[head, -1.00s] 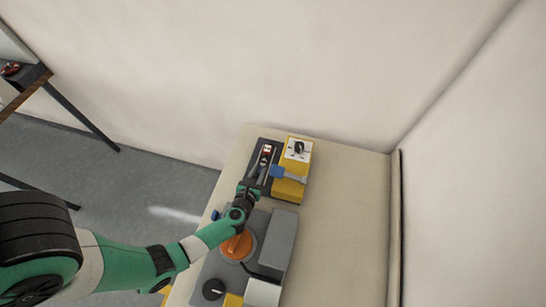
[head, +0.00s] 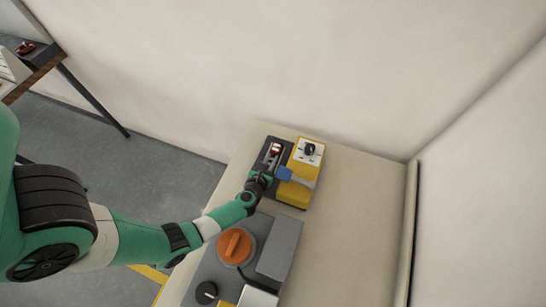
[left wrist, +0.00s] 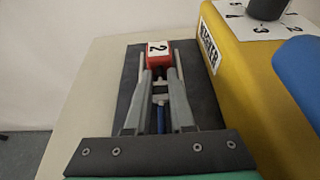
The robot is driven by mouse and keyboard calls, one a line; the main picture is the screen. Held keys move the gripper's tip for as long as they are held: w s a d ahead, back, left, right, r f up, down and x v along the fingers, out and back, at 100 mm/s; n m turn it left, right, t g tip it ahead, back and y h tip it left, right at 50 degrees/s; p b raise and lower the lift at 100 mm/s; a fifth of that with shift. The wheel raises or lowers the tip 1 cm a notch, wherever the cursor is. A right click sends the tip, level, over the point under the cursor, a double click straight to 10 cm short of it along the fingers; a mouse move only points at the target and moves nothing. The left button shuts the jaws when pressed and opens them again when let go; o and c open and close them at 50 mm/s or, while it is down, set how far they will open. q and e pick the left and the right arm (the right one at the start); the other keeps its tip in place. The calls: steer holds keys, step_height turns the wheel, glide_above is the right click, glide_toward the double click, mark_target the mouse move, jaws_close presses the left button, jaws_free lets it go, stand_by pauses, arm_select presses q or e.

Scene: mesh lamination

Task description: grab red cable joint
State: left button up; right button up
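A red block with a white top marked "2" (left wrist: 157,53), apparently the red cable joint, lies in a dark grey holder (left wrist: 205,112). It also shows in the head view as a small red and white piece (head: 276,149). A thin blue cable (left wrist: 160,120) runs from it towards my wrist. My left gripper (left wrist: 160,73) is open, its two grey fingers either side of the cable. The fingertips are at the block's near end; whether they touch it I cannot tell. In the head view the left gripper (head: 265,178) is over the holder. My right gripper is not in view.
A yellow box (head: 301,175) with a dial stands right of the holder, with a blue part (head: 284,174) close to my gripper. A grey unit with an orange knob (head: 236,246) is nearer on the table (head: 352,225). The table's right side is clear.

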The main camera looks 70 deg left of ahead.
mark_target(271, 161)
arm_select(q)
jaws_close()
steer(key=shift+r, duration=0.1)
steer(key=shift+r, duration=0.2)
step_height(271, 161, up, 4)
steer(key=p, duration=0.3)
steer(key=shift+f, duration=0.15)
steer(key=w+r+p+v, duration=0.1)
steer(key=p+v, duration=0.4)
steer(key=v, duration=1.1)
steer(key=shift+r, duration=0.8)
